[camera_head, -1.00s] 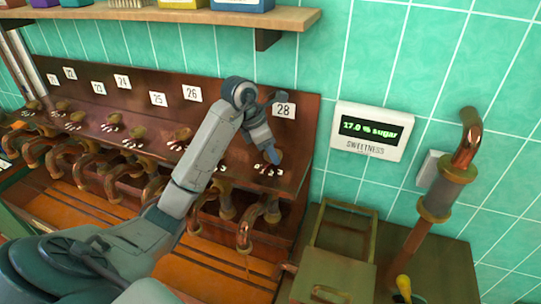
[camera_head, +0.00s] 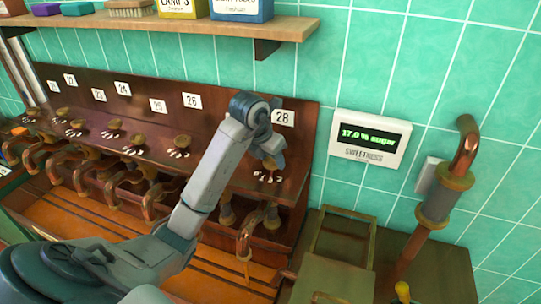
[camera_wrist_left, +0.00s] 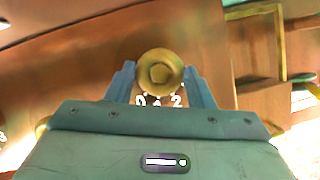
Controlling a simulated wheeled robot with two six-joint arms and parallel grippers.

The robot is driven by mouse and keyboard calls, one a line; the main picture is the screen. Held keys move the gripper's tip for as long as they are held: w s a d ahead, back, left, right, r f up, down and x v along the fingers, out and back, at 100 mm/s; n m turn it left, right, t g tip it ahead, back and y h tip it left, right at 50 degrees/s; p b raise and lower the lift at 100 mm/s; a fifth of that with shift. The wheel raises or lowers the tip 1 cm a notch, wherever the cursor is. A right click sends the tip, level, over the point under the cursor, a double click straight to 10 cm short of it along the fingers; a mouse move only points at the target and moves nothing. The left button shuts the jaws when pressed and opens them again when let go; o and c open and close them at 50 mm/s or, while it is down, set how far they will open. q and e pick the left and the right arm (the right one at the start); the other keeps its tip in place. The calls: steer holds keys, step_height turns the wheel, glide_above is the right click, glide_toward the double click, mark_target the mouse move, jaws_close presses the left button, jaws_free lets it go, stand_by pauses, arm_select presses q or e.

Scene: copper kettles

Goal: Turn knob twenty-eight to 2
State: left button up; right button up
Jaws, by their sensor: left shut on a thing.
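Knob twenty-eight (camera_head: 269,165) is a round brass knob on the sloped copper panel, below the white label 28 (camera_head: 283,118). Small white digits run along the panel under it. My left gripper (camera_head: 268,154) reaches down over the knob and is shut on it. In the left wrist view the knob (camera_wrist_left: 160,70) sits between the two blue fingers, with a 0 and a 2 readable below it and a digit between them partly hidden. I cannot tell which digit the knob points at. My right gripper is not in view.
More knobs with lower number labels, such as knob 26 (camera_head: 182,141), line the panel to the left. Copper spouts hang below; a thin pale streak shows under the nearest spout (camera_head: 244,240). A sweetness display (camera_head: 367,138) reads 17.0 % sugar. A shelf (camera_head: 160,28) crosses above.

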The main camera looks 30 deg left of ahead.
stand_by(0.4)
arm_select(q)
steer(key=o, duration=1)
steer(key=shift+r, duration=0.1)
